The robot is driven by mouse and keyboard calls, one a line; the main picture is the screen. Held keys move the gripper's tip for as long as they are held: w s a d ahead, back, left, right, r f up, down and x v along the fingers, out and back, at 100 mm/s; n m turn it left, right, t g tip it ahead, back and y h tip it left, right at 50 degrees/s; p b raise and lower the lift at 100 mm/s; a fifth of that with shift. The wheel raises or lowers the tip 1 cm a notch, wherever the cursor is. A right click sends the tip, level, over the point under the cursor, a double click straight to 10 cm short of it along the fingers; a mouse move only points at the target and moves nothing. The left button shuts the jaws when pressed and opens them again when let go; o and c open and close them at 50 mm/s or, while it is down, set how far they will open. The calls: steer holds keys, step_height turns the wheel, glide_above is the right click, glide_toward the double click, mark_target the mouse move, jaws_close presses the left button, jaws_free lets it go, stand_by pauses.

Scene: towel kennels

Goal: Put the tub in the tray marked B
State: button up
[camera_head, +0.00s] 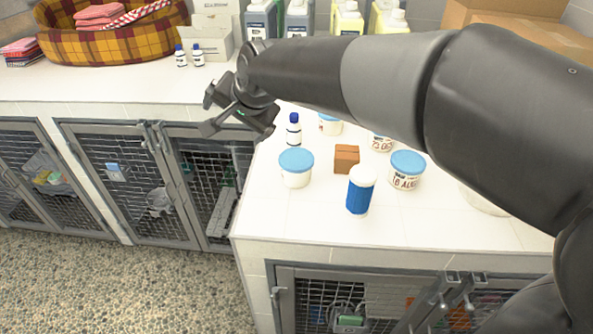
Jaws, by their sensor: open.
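Several white tubs stand on the white counter. One with a plain front and blue lid (296,167) is near the counter's left edge. Another blue-lidded tub (406,171) with dark writing stands to the right. Two more tubs, one behind (330,125) and one with lettering (381,143), are partly hidden by my arm. I cannot tell which tub the task means. No tray marked B shows; my arm covers much of the right side. My gripper (212,114) is open and empty, up and left of the plain tub, apart from it.
A blue-and-white canister (360,190), a brown box (346,158) and a small blue-capped bottle (293,130) stand among the tubs. Jugs (347,20), a plaid pet bed (112,38) and cartons (518,12) line the back. The counter's front strip is clear.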

mark_target(297, 158)
steer(key=d+n+g+h, duration=0.2)
steer(key=d+n+h, duration=0.25)
steer(key=d, duration=0.75)
steer(key=shift+h, duration=0.45)
steer(key=x, duration=0.3)
steer(key=s+x, duration=0.1)
steer(key=x, duration=0.5)
steer(key=shift+s+f, duration=0.1)
steer(key=shift+f, duration=0.35)
steer(key=shift+x, duration=3.1)
steer(key=shift+r, duration=0.1)
steer(key=shift+c, duration=0.3)
steer(key=shift+w+r, duration=0.1)
steer(key=shift+w, duration=0.15)
steer(key=c, duration=1.2)
